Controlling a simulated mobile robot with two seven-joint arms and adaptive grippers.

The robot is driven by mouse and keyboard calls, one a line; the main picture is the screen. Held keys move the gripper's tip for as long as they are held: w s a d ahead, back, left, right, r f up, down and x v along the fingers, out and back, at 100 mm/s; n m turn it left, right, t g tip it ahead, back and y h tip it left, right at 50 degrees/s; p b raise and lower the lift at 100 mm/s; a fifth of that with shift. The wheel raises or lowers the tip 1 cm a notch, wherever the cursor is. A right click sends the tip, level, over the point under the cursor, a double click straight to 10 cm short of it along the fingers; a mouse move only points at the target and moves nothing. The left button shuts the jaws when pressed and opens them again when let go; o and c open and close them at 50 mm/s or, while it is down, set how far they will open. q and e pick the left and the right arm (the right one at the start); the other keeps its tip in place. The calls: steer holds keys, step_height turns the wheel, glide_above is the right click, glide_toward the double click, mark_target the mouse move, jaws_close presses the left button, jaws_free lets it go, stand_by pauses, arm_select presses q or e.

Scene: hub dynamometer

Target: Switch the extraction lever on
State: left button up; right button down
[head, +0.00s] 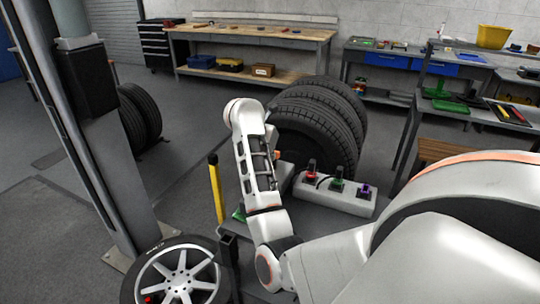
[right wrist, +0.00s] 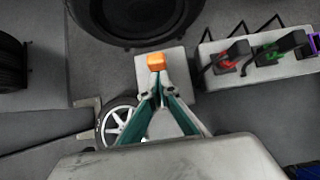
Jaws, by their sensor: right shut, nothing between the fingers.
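An orange block-shaped handle (right wrist: 156,60) stands on a pale grey box (right wrist: 180,68) in the right wrist view; it may be the extraction lever, but no label is readable. A small part of the orange handle shows beside my arm in the head view (head: 277,154). My right gripper (right wrist: 158,90) is shut and empty. Its fingertips are just below the orange handle in the picture; I cannot tell whether they touch it. In the head view my right arm hides the gripper and most of the box. My left gripper is not in view.
A white block (head: 312,194) with red, green and purple-marked fittings stands right of the box. Large black tyres (head: 317,125) stand behind it. A yellow post (head: 215,188), a grey column (head: 95,130) and a spoked wheel (head: 180,278) are to the left.

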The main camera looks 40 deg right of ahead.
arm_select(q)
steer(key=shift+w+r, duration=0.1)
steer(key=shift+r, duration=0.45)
arm_select(e)
steer(key=shift+r, duration=0.5)
steer(key=shift+f, duration=0.1)
